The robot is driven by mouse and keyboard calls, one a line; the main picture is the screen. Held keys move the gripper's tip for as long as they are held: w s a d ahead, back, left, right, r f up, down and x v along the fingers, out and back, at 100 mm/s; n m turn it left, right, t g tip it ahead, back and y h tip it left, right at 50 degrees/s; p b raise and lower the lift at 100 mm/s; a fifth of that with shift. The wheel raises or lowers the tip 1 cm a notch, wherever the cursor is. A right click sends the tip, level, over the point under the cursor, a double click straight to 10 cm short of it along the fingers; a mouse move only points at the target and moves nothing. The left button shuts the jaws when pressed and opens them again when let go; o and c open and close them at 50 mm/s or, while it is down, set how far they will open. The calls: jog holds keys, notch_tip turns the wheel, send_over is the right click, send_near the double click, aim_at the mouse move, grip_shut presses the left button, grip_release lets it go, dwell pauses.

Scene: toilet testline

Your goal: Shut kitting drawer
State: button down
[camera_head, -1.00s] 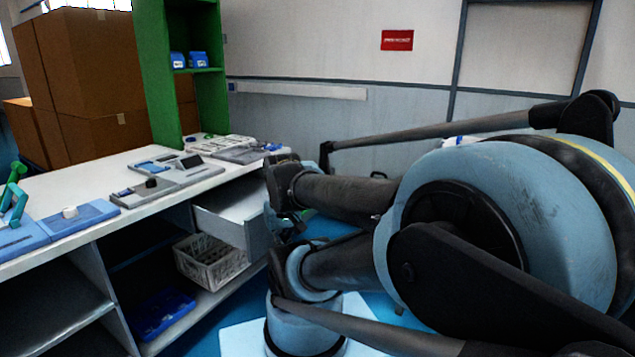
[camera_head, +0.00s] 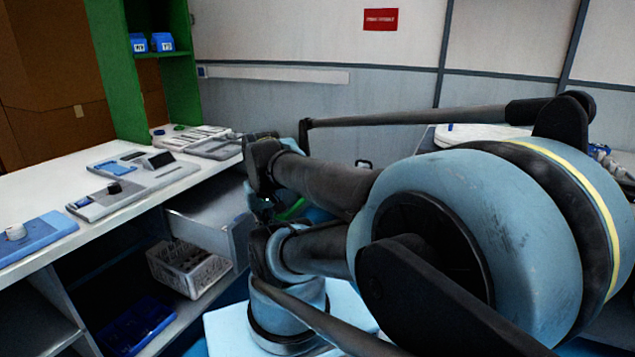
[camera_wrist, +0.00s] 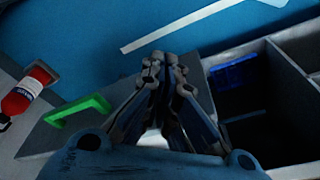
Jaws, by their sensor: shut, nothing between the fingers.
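The kitting drawer (camera_head: 207,230) stands pulled out under the white worktop in the head view. Its grey front faces right, beside my arm. A green handle (camera_head: 293,209) shows partly behind my arm. In the wrist view, the green handle (camera_wrist: 78,109) lies on a grey panel, left of my gripper (camera_wrist: 165,68). My gripper is shut and empty, with its fingertips near that panel. I cannot tell whether they touch it. In the head view my arm hides most of the gripper.
The worktop (camera_head: 45,192) holds grey and blue trays. A pale crate (camera_head: 190,268) and a blue bin (camera_head: 137,325) sit on the shelf below. The wrist view shows a red bottle (camera_wrist: 24,95) at left, dark compartments (camera_wrist: 270,105) at right and blue floor (camera_wrist: 100,30).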

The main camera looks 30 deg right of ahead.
jog(key=w+d+r+m+y, duration=0.1)
jog(key=w+d+r+m, duration=0.3)
jog(key=w+d+m, duration=0.3)
jog(key=w+d+r+m+y, duration=0.1)
jog(key=w+d+r+m, duration=0.35)
jog(key=w+m, duration=0.45)
jog(key=w+d+f+m, duration=0.2)
jog(key=w+d+m, duration=0.15)
jog(key=d, duration=0.45)
jog(key=w+d+f+m+t, duration=0.1)
jog(key=w+d+m, duration=0.1)
jog(key=d+m, duration=0.45)
jog(key=w+d+f+m, duration=0.2)
jog(key=w+d, duration=0.1)
jog(key=d, duration=0.7)
jog(key=w+a+f, duration=0.4)
jog(key=w+f, duration=0.2)
jog(key=f, duration=0.2)
jog(key=shift+a+f+y, duration=0.4)
